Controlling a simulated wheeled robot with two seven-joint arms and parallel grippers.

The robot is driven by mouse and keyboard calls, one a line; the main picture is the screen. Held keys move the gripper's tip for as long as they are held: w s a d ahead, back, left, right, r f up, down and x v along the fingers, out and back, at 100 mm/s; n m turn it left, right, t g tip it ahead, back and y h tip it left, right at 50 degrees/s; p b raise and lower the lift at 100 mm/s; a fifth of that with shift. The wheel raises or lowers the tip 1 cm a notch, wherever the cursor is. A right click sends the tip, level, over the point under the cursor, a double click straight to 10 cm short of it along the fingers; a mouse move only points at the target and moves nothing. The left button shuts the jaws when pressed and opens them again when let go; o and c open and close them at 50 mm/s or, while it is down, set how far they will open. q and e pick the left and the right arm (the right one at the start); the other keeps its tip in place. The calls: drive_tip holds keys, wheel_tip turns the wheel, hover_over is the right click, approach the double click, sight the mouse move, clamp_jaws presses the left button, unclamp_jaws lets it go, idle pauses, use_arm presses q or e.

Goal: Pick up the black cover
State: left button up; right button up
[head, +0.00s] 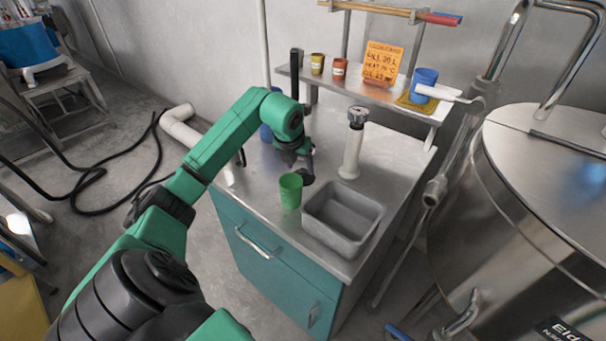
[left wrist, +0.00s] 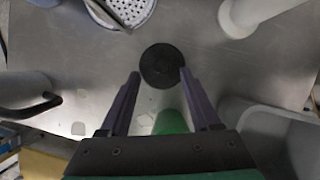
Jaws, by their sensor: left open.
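The black cover (left wrist: 163,65) is a flat dark disc lying on the metal worktop. In the head view the cover (head: 307,179) shows only in part, just beyond the green cup and below my left gripper (head: 300,160). In the left wrist view my left gripper (left wrist: 160,75) is open, with one fingertip on each side of the near part of the cover. The fingers hold nothing. I cannot tell how high the fingertips are above the worktop. My right gripper is not in view.
A green cup (head: 290,191) stands close to the cover, with a grey bin (head: 343,218) to its right. A white cylinder with a dark top (head: 352,145) stands behind. A perforated white dish (left wrist: 122,10) lies beyond the cover. A shelf (head: 350,88) holds small cups.

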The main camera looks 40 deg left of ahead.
sight(302, 170)
use_arm(q)
drive_tip(key=x, duration=0.3)
drive_tip(key=shift+w+d, duration=0.1)
drive_tip(key=shift+w, duration=0.05)
drive_tip(key=shift+r, duration=0.1)
clamp_jaws()
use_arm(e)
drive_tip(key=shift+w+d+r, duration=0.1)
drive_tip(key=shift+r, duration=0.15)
